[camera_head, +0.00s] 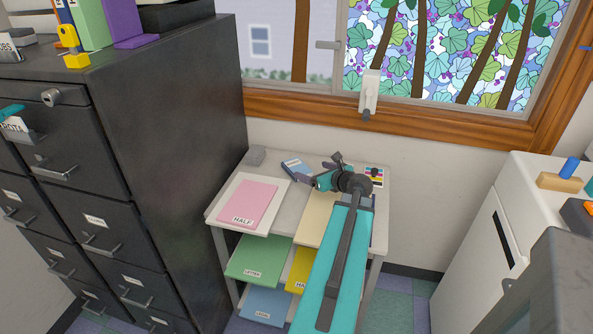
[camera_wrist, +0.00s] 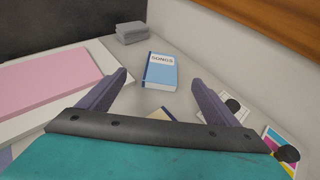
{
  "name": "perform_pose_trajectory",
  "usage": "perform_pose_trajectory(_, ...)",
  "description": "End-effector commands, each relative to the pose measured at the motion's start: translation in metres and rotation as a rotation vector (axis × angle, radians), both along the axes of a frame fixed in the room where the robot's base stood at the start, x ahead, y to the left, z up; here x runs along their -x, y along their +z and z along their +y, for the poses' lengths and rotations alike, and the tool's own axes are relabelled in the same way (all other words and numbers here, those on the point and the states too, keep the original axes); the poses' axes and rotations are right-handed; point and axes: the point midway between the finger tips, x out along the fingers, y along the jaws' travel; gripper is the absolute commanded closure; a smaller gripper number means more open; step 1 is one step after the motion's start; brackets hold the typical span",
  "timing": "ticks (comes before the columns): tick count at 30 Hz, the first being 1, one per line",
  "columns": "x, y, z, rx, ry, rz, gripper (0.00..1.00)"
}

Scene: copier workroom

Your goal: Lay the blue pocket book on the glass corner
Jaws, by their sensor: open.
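The blue pocket book (camera_head: 297,169) lies flat on the white shelf top, toward the back near the wall. In the wrist view the book (camera_wrist: 161,76) has a pale title band and lies beyond and between my fingertips. My gripper (camera_head: 319,167) is above the shelf top, just to the right of the book. In the wrist view my gripper (camera_wrist: 160,80) has its two fingers spread wide with nothing held. I cannot make out a glass corner in either view.
The shelf top also holds a pink paper stack (camera_head: 246,203), a small grey block (camera_head: 256,155) and a colour-patterned card (camera_head: 374,175). A dark filing cabinet (camera_head: 170,130) stands left. A white machine (camera_head: 475,225) stands right. The window wall bounds the back.

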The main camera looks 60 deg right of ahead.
Motion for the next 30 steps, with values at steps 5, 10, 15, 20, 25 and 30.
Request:
perform_pose_trajectory(5, 0.012, -0.01, -0.005, -0.014, -0.019, 0.001, 0.16)
perform_pose_trajectory(10, 0.012, -0.009, -0.005, -0.012, -0.021, 0.0, 0.16)
perform_pose_trajectory(15, 0.011, -0.009, -0.006, -0.012, -0.02, -0.001, 0.16)
perform_pose_trajectory(20, 0.005, -0.011, -0.009, -0.012, -0.02, -0.001, 0.16)
perform_pose_trajectory(25, -0.011, -0.017, -0.017, -0.012, -0.019, 0.0, 0.16)
perform_pose_trajectory(30, -0.027, -0.025, -0.026, -0.013, -0.019, 0.0, 0.16)
